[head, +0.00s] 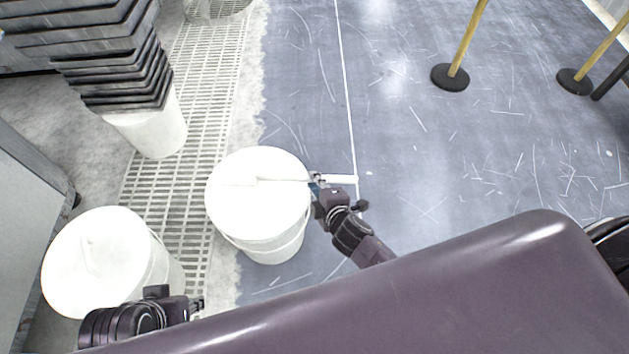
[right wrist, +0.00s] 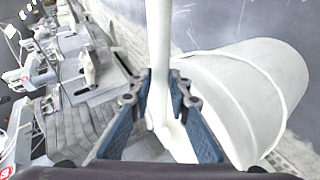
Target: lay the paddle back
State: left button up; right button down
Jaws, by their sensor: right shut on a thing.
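The white paddle (head: 342,179) lies roughly level in the head view, its handle sticking out to the right of my right gripper (head: 316,183). Its other end reaches left over the round white top of the middle bucket (head: 270,240); whether it touches is hard to tell, white on white. My right gripper is shut on the paddle at the bucket's right rim. In the right wrist view the paddle (right wrist: 158,40) passes between the blue-padded fingers, beside the bucket (right wrist: 240,90). My left gripper (head: 197,304) is low at the left, by the left bucket; its finger opening is unclear.
The left bucket (head: 150,270) is white, with a faint pale shape on its top. Posts with black bases (head: 450,78) stand at upper right. The blue-grey floor between is clear.

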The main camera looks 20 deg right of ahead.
jog(key=shift+f, duration=0.3)
jog(key=c, duration=1.7)
grip_release()
jog(key=shift+c, duration=0.2)
jog(key=shift+s, duration=0.1)
jog(key=v, duration=1.1)
jog(key=shift+s+r, duration=0.3)
